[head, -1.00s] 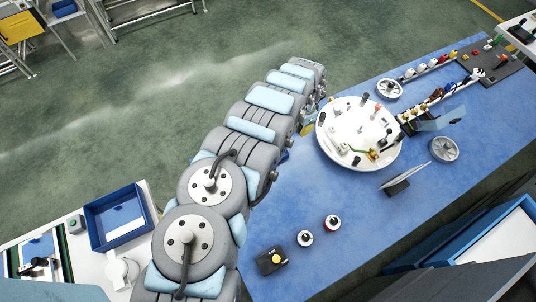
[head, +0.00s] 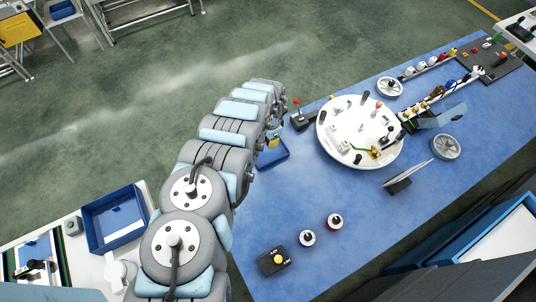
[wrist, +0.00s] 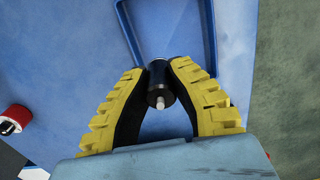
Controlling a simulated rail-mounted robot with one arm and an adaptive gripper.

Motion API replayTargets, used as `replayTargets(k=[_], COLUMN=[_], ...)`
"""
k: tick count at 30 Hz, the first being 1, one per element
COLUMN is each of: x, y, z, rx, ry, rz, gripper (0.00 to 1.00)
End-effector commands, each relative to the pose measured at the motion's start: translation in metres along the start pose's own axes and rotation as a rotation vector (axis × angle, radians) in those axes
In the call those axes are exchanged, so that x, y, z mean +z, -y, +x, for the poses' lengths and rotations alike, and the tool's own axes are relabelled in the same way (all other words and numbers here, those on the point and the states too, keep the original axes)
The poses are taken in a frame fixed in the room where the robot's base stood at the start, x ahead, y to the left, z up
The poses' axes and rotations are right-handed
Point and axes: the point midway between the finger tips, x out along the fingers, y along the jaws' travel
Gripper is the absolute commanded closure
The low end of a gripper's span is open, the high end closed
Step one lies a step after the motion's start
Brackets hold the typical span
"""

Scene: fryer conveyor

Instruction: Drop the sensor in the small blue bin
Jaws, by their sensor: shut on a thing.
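The sensor (wrist: 157,87), a dark cylinder with a pale tip, sits between the yellow fingers of my gripper (wrist: 160,70) in the wrist view. My gripper is shut on it. Behind the sensor in the wrist view is the small blue bin (wrist: 210,40), with its rim on both sides of the sensor. The sensor appears over the bin; its height above it is hard to tell. In the head view the small blue bin (head: 271,161) shows partly beside the end of my arm, at the left edge of the blue table. The sensor cannot be made out there.
A white round turntable (head: 345,143) with several small parts stands right of the bin. A black control box with a red-topped stick (head: 299,119) is close by. A larger blue tray (head: 117,217) is at left.

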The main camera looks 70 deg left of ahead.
Motion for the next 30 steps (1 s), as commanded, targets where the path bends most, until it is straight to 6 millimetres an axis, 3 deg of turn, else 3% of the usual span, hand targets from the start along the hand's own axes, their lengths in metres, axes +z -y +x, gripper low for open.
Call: replayTargets(k=[1,6,17,18,20,30], x=[0.0,-0.002,-0.001,-0.001,-0.001,-0.001], y=[0.0,0.001,0.001,0.001,0.001,0.001], z=[0.011,0.024,0.027,0.027,0.027,0.027], rx=[-0.001,-0.003,-0.002,-0.002,-0.002,-0.002], ry=[-0.001,-0.004,-0.003,-0.003,-0.003,-0.002], rz=[0.0,0.0,0.0,0.0,0.0,0.0], gripper=[1.0,1.0,1.0,0.75,0.58,0.56])
